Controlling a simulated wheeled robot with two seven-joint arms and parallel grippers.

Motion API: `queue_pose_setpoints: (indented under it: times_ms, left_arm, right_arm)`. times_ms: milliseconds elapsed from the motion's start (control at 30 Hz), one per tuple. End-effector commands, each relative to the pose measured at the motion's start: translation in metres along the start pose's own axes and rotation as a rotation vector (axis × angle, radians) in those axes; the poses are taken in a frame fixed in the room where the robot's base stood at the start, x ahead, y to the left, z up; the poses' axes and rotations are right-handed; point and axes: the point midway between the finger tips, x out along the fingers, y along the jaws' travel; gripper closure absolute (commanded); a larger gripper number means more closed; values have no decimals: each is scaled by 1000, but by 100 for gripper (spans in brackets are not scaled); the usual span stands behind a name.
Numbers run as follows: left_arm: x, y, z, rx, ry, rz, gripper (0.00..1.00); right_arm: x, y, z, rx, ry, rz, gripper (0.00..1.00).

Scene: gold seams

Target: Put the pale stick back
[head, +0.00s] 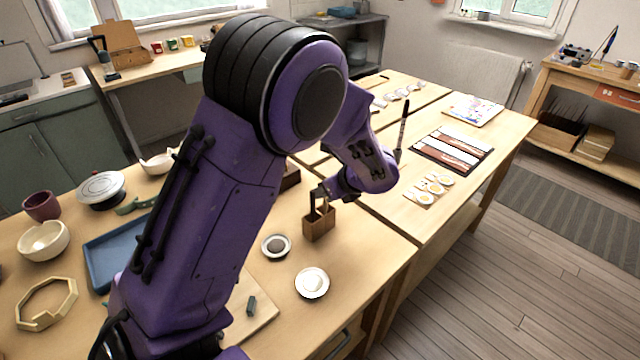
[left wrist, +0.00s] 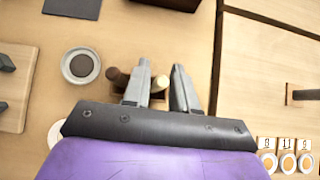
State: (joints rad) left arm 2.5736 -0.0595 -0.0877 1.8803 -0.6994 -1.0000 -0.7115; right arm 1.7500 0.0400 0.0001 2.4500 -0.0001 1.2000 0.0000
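A small wooden holder (head: 319,224) stands upright on the near table, with dark stick ends showing at its top. In the left wrist view a dark brown stick (left wrist: 116,78) and a pale tan stick end (left wrist: 160,83) show at the holder, the pale one between my fingers. My left gripper (left wrist: 160,88) is open, its two grey fingers apart and pointing down over the holder. In the head view my left gripper (head: 322,194) is at the holder's top, partly hidden by my arm. I cannot tell whether a finger touches a stick. My right gripper is not in view.
A dark-filled round dish (head: 276,246) and a white dish (head: 312,283) stand close to the holder. A blue tray (head: 112,254) and bowls are at left. A dark upright brush (head: 402,130) stands beyond my arm.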

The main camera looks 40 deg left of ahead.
Motion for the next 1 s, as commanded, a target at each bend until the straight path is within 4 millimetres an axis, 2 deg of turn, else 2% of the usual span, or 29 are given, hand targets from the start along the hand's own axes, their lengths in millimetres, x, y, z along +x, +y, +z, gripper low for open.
queue_pose_setpoints:
  times_ms: [33, 200, 400, 967, 1000]
  left_arm:
    - [-15, -1, 1, -2, -3, -5, 73]
    - [-58, -1, 1, -2, -3, -3, 73]
    - [-87, 0, 0, 0, -1, 0, 73]
    - [-92, 0, 0, 0, 0, 2, 73]
    - [-91, 0, 0, 0, 0, 2, 73]
  right_arm:
    - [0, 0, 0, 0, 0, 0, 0]
    - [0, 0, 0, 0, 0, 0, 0]
    - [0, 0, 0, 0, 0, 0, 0]
    - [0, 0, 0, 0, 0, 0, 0]
    - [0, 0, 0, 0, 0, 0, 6]
